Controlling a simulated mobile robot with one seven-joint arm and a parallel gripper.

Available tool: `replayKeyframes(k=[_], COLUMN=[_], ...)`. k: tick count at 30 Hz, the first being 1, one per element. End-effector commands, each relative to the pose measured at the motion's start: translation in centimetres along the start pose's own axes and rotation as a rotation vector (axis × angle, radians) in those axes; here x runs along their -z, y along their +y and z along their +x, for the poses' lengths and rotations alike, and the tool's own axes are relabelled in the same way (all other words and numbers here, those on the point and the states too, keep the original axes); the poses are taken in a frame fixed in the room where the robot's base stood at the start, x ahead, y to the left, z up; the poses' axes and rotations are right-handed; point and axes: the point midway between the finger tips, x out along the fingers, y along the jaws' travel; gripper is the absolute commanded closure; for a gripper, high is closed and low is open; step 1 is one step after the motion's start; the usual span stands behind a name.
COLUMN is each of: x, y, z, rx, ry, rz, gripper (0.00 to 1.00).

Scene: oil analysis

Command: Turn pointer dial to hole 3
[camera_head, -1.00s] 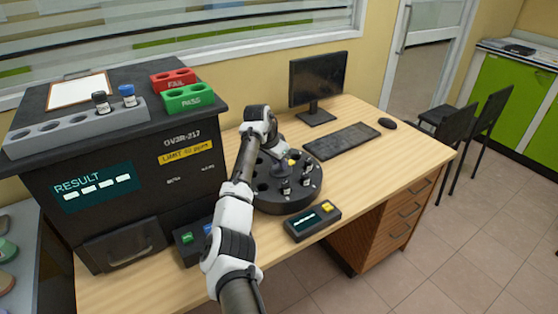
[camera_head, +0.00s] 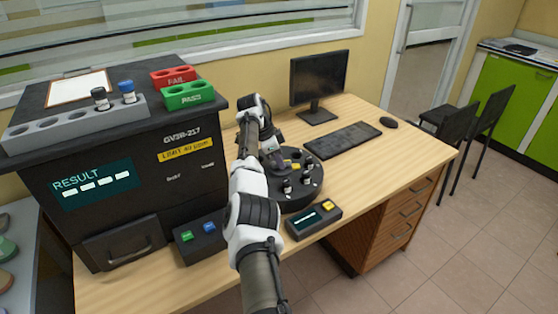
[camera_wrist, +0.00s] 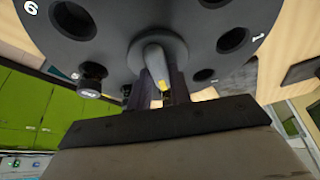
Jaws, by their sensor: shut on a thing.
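The round black dial (camera_head: 312,197) stands on the desk, with several holes around its top and a few dark-capped vials in it. In the wrist view its face (camera_wrist: 110,20) shows the numerals 6 at upper left and 1 at right; I see no 3. The grey pointer (camera_wrist: 153,52), with a yellow mark, sits at the dial's centre. My gripper (camera_wrist: 163,85) is shut on the pointer, its dark fingers on both sides. In the head view my gripper (camera_head: 277,160) is over the dial's middle and partly hides the pointer. Which hole the pointer faces is unclear.
A black analyser (camera_head: 130,180) with a result screen stands left of my arm. A button box (camera_head: 200,242) and a small display box (camera_head: 314,220) sit near the front edge. A keyboard (camera_head: 342,138) and monitor (camera_head: 318,80) are behind right.

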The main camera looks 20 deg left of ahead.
Motion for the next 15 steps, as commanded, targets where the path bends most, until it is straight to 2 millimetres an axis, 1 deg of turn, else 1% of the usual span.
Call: replayKeyframes(k=[13,14,15], x=[-0.02,-0.02,-0.02], y=[0.07,0.07,0.06], z=[0.09,0.09,0.09], rx=[-0.007,-0.007,-0.007], ry=[-0.002,-0.002,-0.002], rz=[0.009,0.009,0.009], gripper=[1.0,0.77,0.72])
